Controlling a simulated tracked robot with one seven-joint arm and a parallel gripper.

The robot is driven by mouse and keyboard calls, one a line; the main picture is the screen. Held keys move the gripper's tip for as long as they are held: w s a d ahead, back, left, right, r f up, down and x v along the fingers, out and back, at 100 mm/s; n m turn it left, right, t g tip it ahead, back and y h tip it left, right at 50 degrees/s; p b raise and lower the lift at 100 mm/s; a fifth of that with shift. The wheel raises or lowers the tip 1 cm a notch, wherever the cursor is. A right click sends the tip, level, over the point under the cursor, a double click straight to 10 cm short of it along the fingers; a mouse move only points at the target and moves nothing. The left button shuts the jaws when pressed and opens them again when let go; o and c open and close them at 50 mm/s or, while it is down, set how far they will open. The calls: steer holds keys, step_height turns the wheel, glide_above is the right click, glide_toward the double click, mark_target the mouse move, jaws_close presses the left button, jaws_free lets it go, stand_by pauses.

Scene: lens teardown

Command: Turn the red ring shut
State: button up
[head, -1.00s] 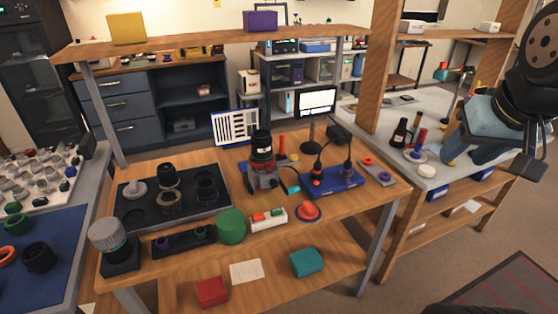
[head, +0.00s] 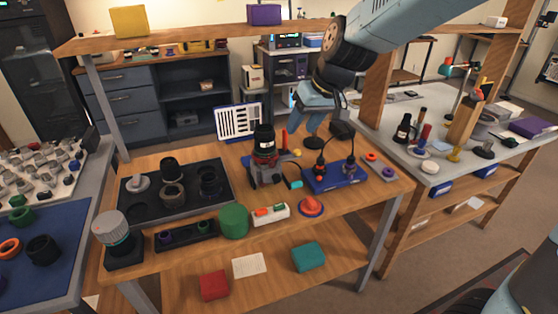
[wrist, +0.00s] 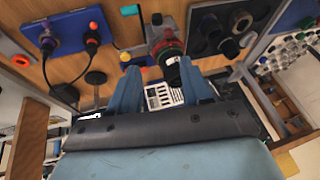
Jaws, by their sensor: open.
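The black lens (head: 264,135) stands upright in a grey and red clamp stand (head: 266,175) near the middle of the wooden bench. The red ring (head: 264,153) is a band around its body, below the black top. In the wrist view the red ring (wrist: 167,47) shows beyond the fingertips, partly behind the lens's black end (wrist: 172,72). My gripper (head: 312,125) is open and empty, above and to the right of the lens in the head view. Its two fingers also show in the wrist view (wrist: 157,78), apart from the ring. I cannot tell how far the ring is turned.
A blue block with cabled plugs (head: 337,177) lies right of the clamp, and a dark tray with lens parts (head: 145,208) lies left. A wooden shelf (head: 200,37) spans above the bench's back.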

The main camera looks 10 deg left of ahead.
mark_target(275, 159)
steer(key=x, duration=0.5)
steer(key=a+x, duration=0.1)
steer(key=x, duration=0.9)
steer(key=shift+s+a, duration=0.1)
steer(key=shift+a, duration=0.3)
jaws_close()
